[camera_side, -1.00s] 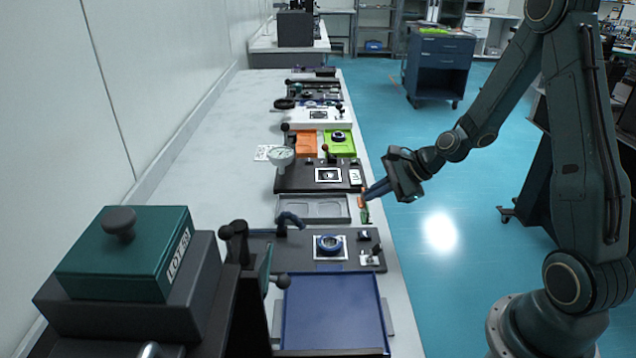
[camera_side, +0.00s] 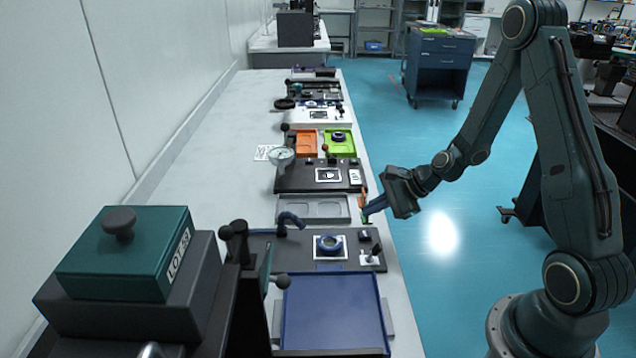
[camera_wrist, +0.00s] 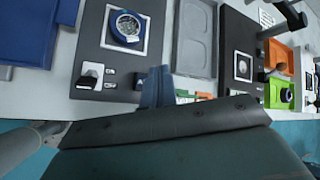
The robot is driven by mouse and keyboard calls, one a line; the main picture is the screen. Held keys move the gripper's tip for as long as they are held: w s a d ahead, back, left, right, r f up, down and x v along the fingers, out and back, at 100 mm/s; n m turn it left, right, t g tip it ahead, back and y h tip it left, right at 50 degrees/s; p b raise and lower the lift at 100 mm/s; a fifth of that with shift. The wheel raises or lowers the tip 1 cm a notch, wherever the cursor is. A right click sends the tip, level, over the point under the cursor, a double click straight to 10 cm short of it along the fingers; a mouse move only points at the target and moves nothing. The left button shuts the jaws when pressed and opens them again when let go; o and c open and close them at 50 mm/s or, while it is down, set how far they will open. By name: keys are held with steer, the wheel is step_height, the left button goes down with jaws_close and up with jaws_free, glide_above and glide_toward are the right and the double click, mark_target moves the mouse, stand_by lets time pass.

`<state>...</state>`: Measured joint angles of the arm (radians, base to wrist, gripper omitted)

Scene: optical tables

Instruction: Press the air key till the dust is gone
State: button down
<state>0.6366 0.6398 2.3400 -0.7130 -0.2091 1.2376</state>
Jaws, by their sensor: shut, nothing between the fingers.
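A black key (camera_side: 376,250) stands on a small white plate at the right end of a dark panel (camera_side: 265,252). It also shows at the left in the wrist view (camera_wrist: 92,75). On the same panel a blue ring (camera_side: 330,244) sits on a white square, around a round glassy piece; the ring is at the upper left in the wrist view (camera_wrist: 128,27). I cannot make out dust on it. A blue curved nozzle (camera_side: 291,218) is at the panel's far edge. My gripper (camera_side: 367,209) is shut and empty, beyond the key by the table's right edge; its fingertips (camera_wrist: 155,75) point toward the tables.
A grey two-pocket tray (camera_side: 312,209) lies beyond the panel. Small orange and green items (camera_side: 362,196) are close to my fingers. A blue tray (camera_side: 333,312) is on the near side. Another dark panel (camera_side: 296,178) with a dial gauge stands farther back.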

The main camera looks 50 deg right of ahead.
mark_target(369, 234)
steer(key=shift+f, duration=2.2)
steer(key=shift+f, duration=0.8)
stand_by(1.4)
steer(key=shift+r, duration=0.2)
stand_by(0.3)
steer(key=shift+r, duration=0.65)
steer(key=shift+r, duration=2.5)
